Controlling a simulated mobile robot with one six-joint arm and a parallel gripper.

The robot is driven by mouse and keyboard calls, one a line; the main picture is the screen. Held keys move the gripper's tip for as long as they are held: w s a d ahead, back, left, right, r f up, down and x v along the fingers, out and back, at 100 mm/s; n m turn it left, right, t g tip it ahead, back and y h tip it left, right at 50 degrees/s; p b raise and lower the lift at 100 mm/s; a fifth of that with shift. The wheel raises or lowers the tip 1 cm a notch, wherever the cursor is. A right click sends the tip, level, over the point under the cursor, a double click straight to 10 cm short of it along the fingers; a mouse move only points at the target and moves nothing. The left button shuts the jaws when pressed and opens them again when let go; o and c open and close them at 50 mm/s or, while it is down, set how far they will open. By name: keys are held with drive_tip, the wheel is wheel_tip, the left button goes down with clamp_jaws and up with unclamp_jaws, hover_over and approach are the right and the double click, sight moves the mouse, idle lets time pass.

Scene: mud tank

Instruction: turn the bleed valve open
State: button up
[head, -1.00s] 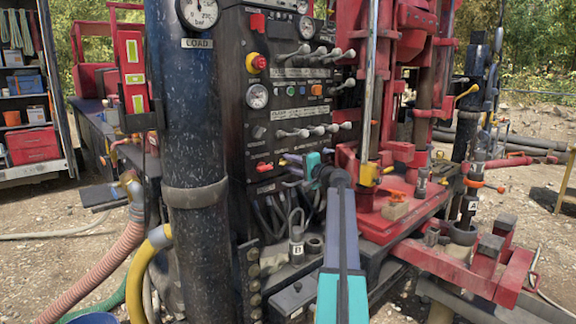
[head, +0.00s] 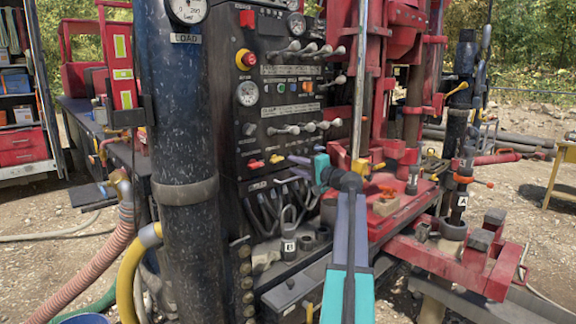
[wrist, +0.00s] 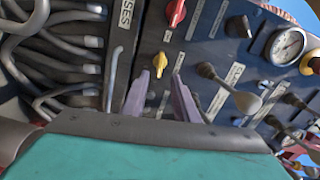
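A small yellow valve handle (head: 277,158) sits low on the black control panel, just right of a red handle (head: 256,164). I cannot read a label that tells which is the bleed valve. In the wrist view the yellow handle (wrist: 160,63) is just beyond my fingertips, roughly between their lines, and the red handle (wrist: 176,13) is farther up. My gripper (wrist: 160,85) is open, its two purple fingers apart with nothing between them. In the head view my gripper (head: 299,166) is right of the yellow handle, fingers pointing left at the panel, not visibly touching it.
The control panel (head: 285,88) carries gauges and rows of grey levers (head: 302,128). Bent grey hoses (head: 268,212) hang below it. A thick dark column (head: 180,120) stands left of the panel. The red rig frame (head: 465,265) is at right.

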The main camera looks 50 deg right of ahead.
drive_tip(key=s, duration=0.5)
drive_tip(key=shift+s+a, duration=0.15)
drive_tip(key=shift+s, duration=0.25)
